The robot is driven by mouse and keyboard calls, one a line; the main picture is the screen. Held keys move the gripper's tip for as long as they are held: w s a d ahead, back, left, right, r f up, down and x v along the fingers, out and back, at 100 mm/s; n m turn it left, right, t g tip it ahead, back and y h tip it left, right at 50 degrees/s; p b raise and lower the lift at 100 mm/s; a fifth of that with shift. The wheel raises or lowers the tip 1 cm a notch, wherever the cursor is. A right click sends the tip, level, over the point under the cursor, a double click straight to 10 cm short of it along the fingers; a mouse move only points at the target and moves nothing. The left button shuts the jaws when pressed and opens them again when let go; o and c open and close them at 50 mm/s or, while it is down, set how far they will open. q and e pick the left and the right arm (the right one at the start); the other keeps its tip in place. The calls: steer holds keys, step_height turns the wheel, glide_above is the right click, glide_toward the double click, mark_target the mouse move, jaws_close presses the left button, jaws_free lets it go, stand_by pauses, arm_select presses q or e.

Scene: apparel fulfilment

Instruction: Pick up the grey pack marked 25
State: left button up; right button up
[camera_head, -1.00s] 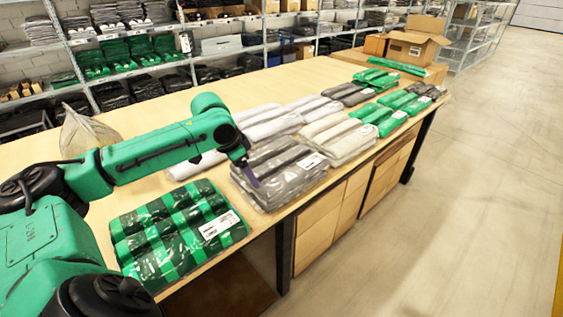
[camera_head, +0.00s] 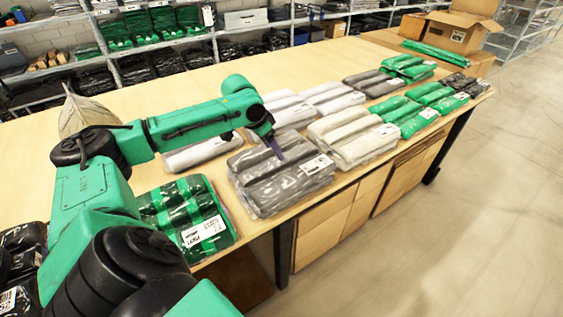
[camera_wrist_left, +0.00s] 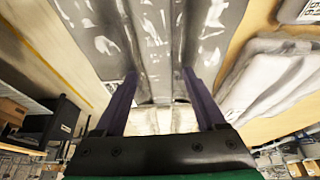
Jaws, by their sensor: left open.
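The grey pack (camera_head: 292,190) lies in clear wrap near the table's front edge, with a white label at its right side. The number on it is too small to read. In the head view my left gripper (camera_head: 276,148) is over the far middle part of this pack, with a purple finger pointing down. In the left wrist view the grey pack (camera_wrist_left: 155,30) fills the upper middle, and the two purple fingers of my left gripper (camera_wrist_left: 158,75) are apart, with nothing held. Whether the fingertips touch the wrap I cannot tell. My right gripper is not in view.
A green pack (camera_head: 190,215) lies left of the grey one, and a pale beige pack (camera_head: 352,135) close on its right. White packs (camera_head: 290,108) lie behind. More green packs (camera_head: 410,112) are farther right. Bare table (camera_head: 200,88) shows along the back.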

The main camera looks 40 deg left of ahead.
mark_target(281, 163)
arm_select(q)
steer(key=x, duration=0.4)
steer(key=shift+w+d+f, duration=0.1)
steer(key=shift+d, duration=0.2)
steer(key=shift+w+f, duration=0.15)
steer(key=shift+f, duration=0.15)
steer(key=c, duration=1)
jaws_close()
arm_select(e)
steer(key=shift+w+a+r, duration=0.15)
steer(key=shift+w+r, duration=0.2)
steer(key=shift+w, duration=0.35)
arm_select(q)
steer(key=shift+r, duration=0.15)
